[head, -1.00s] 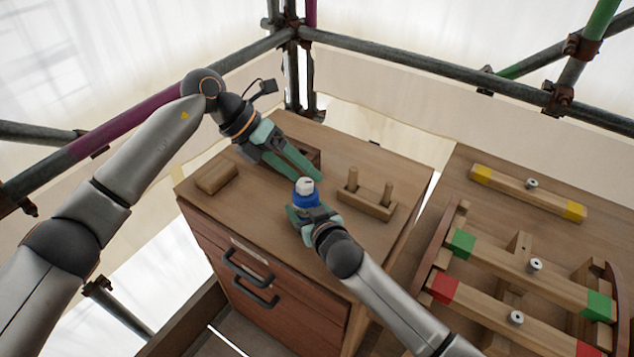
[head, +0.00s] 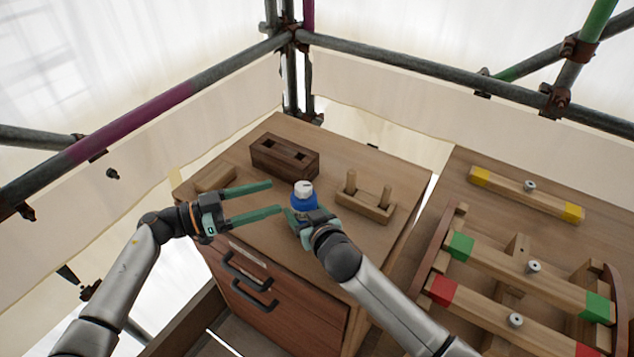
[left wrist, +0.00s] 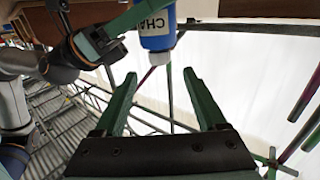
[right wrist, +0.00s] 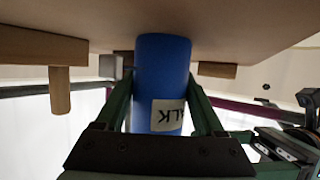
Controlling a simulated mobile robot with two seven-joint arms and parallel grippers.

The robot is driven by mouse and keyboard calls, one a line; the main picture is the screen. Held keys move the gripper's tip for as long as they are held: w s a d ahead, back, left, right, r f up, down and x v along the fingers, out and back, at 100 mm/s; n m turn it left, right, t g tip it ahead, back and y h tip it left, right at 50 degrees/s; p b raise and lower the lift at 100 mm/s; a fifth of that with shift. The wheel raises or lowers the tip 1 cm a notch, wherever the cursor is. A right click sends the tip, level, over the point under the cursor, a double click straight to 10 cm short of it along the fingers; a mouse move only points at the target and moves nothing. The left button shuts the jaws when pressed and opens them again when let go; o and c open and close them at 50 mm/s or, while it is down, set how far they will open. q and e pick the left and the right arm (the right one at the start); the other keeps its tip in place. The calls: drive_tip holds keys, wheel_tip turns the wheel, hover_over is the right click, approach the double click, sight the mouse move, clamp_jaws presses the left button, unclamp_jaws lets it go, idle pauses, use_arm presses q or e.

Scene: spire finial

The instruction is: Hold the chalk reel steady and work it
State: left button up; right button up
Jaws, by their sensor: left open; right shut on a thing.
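The chalk reel (head: 303,196) is a blue bottle-like body with a white top, over the cabinet top. My right gripper (head: 300,212) is shut on it from the front right. In the right wrist view the blue body (right wrist: 163,85) stands between the green fingers, its pale label partly showing. My left gripper (head: 275,198) is open and empty, its two fingers pointing right toward the reel, just left of it and apart from it. In the left wrist view the reel (left wrist: 156,27) shows beyond the open fingers (left wrist: 166,85), with part of its lettering.
On the wooden cabinet top (head: 325,245) stand a dark block with holes (head: 284,158), a two-peg stand (head: 366,200) and a small wooden block (head: 216,178). A bench with colour-ended beams (head: 530,270) is at right. Scaffold tubes (head: 430,72) run behind.

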sight(303, 189)
use_arm(q)
drive_tip(key=x, duration=1.1)
drive_tip(key=shift+d, duration=0.35)
drive_tip(key=shift+w, duration=0.1)
clamp_jaws()
